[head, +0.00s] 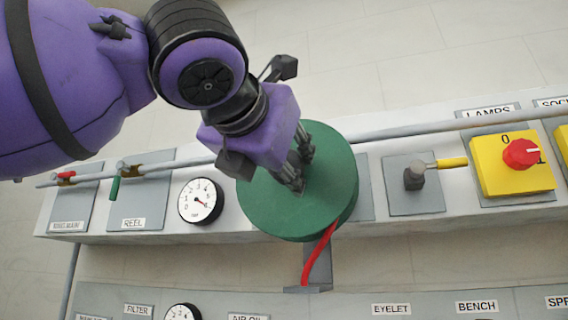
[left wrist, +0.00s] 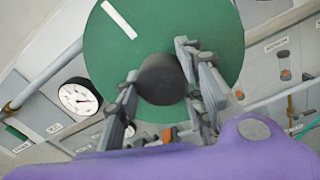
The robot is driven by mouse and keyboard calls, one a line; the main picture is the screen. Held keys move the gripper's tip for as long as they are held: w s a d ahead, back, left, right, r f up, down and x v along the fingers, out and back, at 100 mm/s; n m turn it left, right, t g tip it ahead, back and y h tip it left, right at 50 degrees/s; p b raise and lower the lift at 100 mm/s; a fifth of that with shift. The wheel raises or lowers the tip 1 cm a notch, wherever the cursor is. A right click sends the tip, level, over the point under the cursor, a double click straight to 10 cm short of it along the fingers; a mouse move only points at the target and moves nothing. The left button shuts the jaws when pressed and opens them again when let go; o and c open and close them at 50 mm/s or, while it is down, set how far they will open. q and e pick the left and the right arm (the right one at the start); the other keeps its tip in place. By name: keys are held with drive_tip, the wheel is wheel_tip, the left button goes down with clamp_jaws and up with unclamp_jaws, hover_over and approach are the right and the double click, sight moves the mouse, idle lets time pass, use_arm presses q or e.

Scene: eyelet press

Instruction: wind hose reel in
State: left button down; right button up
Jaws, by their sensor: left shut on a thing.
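The hose reel is a green round drum (head: 262,210) standing out from the grey panel in the head view. A red hose (head: 318,257) hangs from its lower edge. The left wrist view shows the reel's green face (left wrist: 112,50) with a white stripe and a dark round knob (left wrist: 162,79) on it. My left gripper (head: 299,172) is at the reel's face. In the left wrist view its fingers (left wrist: 160,85) are on either side of the dark knob, shut on it. My right gripper is in neither view.
Left of the reel are a dial gauge (head: 200,201) and a valve with a green handle (head: 115,188) above a REEL label. Right are a yellow-handled lever (head: 452,162) and a yellow box with a red rotary switch (head: 520,153). A grey pipe (head: 440,124) runs along the panel.

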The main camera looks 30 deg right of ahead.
use_arm(q)
drive_tip(key=shift+w, duration=0.1)
drive_tip(key=c, duration=1.2)
unclamp_jaws()
drive_tip(key=shift+a, duration=0.15)
drive_tip(key=v, duration=1.2)
drive_tip(key=shift+r, duration=0.1)
